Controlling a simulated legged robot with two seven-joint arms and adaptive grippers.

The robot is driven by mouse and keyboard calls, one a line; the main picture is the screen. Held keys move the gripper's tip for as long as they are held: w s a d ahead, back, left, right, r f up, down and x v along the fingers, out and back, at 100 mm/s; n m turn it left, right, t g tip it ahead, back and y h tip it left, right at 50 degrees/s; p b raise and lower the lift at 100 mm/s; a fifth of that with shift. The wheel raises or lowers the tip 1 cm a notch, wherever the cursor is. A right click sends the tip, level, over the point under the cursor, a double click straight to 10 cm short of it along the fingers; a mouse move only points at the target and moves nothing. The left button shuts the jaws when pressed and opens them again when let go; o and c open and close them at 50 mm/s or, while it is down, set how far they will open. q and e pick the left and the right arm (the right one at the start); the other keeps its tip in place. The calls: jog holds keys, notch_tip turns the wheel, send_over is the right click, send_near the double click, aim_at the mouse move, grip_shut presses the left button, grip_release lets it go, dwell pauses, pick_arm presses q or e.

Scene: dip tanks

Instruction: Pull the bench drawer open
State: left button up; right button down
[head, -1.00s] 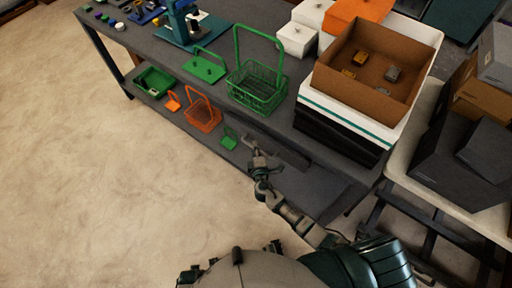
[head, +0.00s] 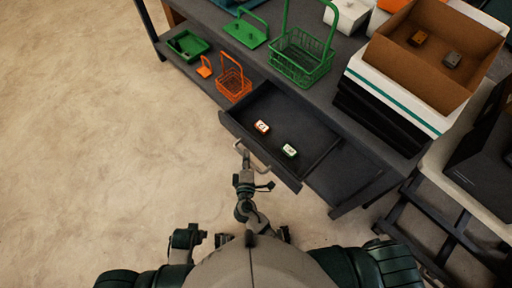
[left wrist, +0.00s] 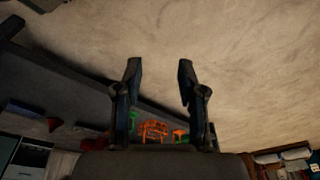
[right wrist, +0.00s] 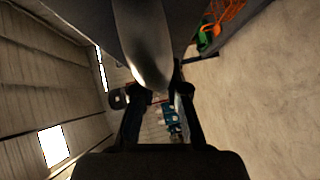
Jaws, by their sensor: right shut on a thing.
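The dark bench drawer (head: 262,104) is pulled out from under the bench top in the head view, its inside showing. Two small items lie in it, a red-and-white one (head: 262,127) and a green-and-white one (head: 290,151). A pale bar handle (head: 262,163) is on its front. My right gripper (head: 245,156) is shut on the handle near its left end. In the right wrist view the grey handle (right wrist: 143,45) looms large between the fingers. My left gripper (left wrist: 158,68) is open and empty in the left wrist view, away from the drawer.
A green wire basket (head: 300,58) and a cardboard box (head: 397,73) on white and black crates stand on the bench. The floor at left is clear.

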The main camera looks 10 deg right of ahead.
pick_arm(q)
jog(key=shift+d+r, duration=0.1)
jog(key=shift+r, duration=0.5)
pick_arm(e)
jog(key=shift+s+a+f, duration=0.3)
jog(key=shift+s+a, duration=0.15)
jog(key=shift+s, duration=0.05)
jog(key=c, duration=1.2)
grip_release()
jog(key=shift+a, duration=0.1)
pick_arm(q)
jog(key=shift+a, duration=0.2)
pick_arm(e)
jog(key=shift+a+r, duration=0.1)
jog(key=shift+a, duration=0.05)
jog(key=shift+r, duration=0.1)
